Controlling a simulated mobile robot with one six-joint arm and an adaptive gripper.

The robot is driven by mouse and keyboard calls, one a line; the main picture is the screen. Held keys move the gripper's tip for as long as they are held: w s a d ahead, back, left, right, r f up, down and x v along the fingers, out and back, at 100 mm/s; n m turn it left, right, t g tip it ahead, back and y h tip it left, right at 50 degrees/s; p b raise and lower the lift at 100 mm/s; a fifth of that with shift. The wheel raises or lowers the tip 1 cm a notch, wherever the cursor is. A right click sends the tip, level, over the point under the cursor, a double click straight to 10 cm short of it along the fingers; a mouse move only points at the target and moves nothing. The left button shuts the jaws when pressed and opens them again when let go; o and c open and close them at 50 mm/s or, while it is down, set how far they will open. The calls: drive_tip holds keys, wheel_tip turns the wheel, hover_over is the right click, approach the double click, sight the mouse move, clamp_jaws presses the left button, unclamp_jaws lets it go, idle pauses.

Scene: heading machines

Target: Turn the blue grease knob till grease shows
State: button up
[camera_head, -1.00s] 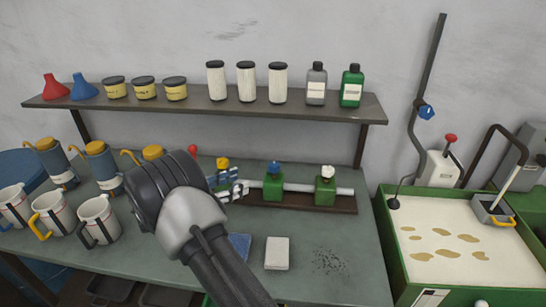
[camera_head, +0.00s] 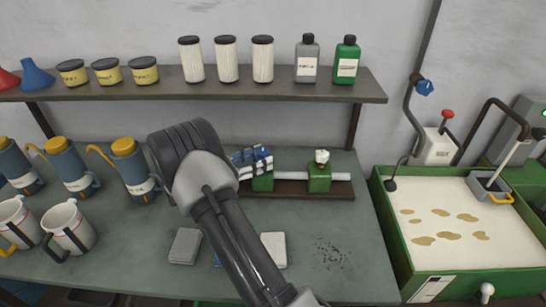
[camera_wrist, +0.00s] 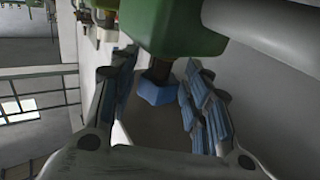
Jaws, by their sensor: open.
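The blue grease knob (camera_wrist: 158,90) shows in the wrist view on a short dark stem below a green valve block (camera_wrist: 175,28). It lies between the two blue-padded fingers of my gripper (camera_wrist: 160,78), with a gap visible on both sides. My gripper is open. In the head view my gripper (camera_head: 250,161) is over the same green block (camera_head: 263,183) and hides the blue knob. I cannot see any grease at the block.
A white knob (camera_head: 322,157) tops the green block (camera_head: 319,181) to the right on the same pipe. A shelf (camera_head: 200,88) with bottles and jars runs behind. Blue jugs (camera_head: 137,172) and mugs stand left. A green tank (camera_head: 450,262) is at the right.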

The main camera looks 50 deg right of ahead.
drive_tip(key=b+x, duration=0.1)
drive_tip(key=x, duration=0.4)
drive_tip(key=shift+d, duration=0.1)
drive_tip(key=shift+c, duration=0.5)
clamp_jaws()
